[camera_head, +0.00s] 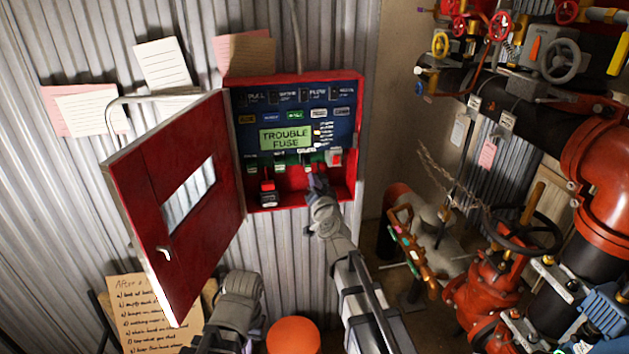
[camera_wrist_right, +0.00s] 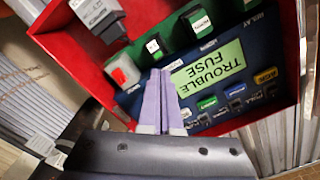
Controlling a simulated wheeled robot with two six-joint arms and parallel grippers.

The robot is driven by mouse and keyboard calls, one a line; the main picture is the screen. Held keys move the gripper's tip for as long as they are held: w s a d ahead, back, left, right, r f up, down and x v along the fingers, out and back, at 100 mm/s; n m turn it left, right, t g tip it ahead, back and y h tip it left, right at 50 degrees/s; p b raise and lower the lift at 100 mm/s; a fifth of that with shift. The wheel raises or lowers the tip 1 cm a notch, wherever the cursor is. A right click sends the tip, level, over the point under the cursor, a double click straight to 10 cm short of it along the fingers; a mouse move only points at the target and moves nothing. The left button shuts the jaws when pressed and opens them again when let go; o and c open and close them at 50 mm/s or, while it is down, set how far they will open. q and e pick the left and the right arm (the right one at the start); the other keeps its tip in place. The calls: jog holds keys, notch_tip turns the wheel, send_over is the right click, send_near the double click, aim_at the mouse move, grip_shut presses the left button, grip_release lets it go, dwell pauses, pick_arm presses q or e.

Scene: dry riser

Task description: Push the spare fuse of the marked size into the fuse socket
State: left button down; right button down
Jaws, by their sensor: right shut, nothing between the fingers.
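The red fuse box (camera_head: 349,110) stands open on the corrugated wall. Its blue panel has a green display (camera_head: 285,138) reading "TROUBLE FUSE", also in the right wrist view (camera_wrist_right: 208,66). Below the panel is a green strip (camera_wrist_right: 178,36) with small white labels. My right gripper (camera_head: 316,178) is in the lower part of the box; its pale purple fingers (camera_wrist_right: 160,74) are shut and empty, tips beside the strip. I cannot make out which part is the fuse socket, or any spare fuse. My left gripper (camera_head: 240,285) is low in front of the wall, its fingers not distinguishable.
The red door (camera_head: 178,225) swings out left. A red button (camera_head: 335,157) sits right of my right fingers. A black-and-red part (camera_head: 268,190) stands at the box's lower left. Red pipes and valves (camera_head: 605,165) crowd the right. An orange ball-like thing (camera_head: 293,336) is low in front.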

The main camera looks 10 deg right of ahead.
aim_at(308, 164)
jog(key=shift+w, duration=2.85)
jog(key=shift+w, duration=1.05)
jog(key=shift+s, duration=1.55)
jog(key=shift+s, duration=0.1)
